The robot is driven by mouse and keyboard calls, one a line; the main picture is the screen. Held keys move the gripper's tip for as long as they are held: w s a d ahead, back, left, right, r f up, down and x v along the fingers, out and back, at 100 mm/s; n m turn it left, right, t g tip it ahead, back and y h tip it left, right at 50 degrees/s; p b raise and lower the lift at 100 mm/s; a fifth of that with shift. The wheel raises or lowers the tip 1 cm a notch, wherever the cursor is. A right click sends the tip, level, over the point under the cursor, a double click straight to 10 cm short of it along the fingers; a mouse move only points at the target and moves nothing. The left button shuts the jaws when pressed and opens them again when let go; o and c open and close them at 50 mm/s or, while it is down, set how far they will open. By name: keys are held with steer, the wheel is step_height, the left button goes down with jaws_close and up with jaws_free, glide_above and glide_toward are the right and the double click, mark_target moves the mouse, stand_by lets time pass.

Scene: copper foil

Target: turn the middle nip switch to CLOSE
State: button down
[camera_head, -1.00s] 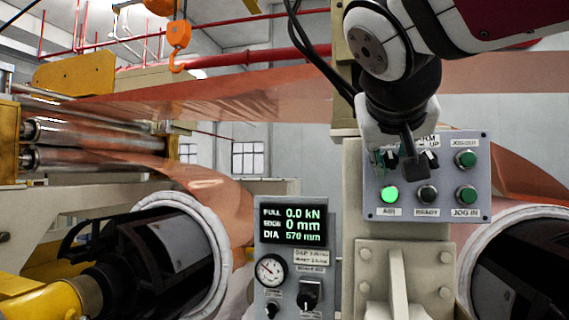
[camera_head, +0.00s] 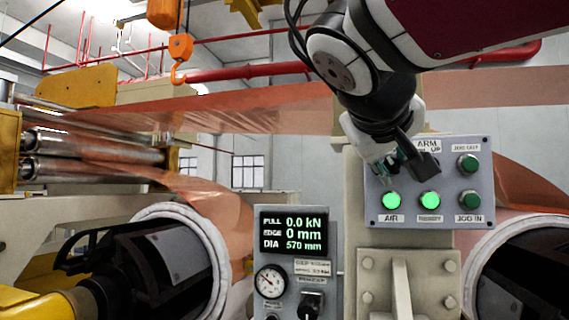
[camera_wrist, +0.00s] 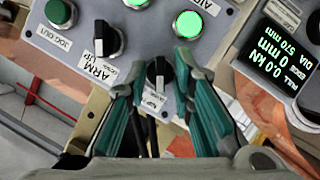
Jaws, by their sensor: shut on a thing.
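The control panel (camera_head: 480,215) stands at the right in the head view. In the wrist view, the black nip switch (camera_wrist: 158,76) with a white pointer mark sits between the two teal fingers of my gripper (camera_wrist: 160,80). My gripper is shut on that knob. In the head view, my gripper (camera_head: 388,172) is at the panel's upper left and hides the nip switch and its label. The nip label in the wrist view is partly covered, so I cannot read which position the pointer marks.
The black arm switch (camera_wrist: 104,40) is beside the gripper in the wrist view. The AIR lamp (camera_head: 391,201) and READY lamp (camera_head: 429,200) glow green. Green jog buttons (camera_head: 468,164) are at the right. A display box (camera_head: 294,229) with gauge and regulator stands lower left. Copper foil (camera_head: 290,110) runs behind.

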steer(key=c, duration=1.7)
jaws_free()
steer(key=shift+s+a, duration=0.1)
steer(key=v, duration=1.2)
steer(key=shift+f, duration=0.1)
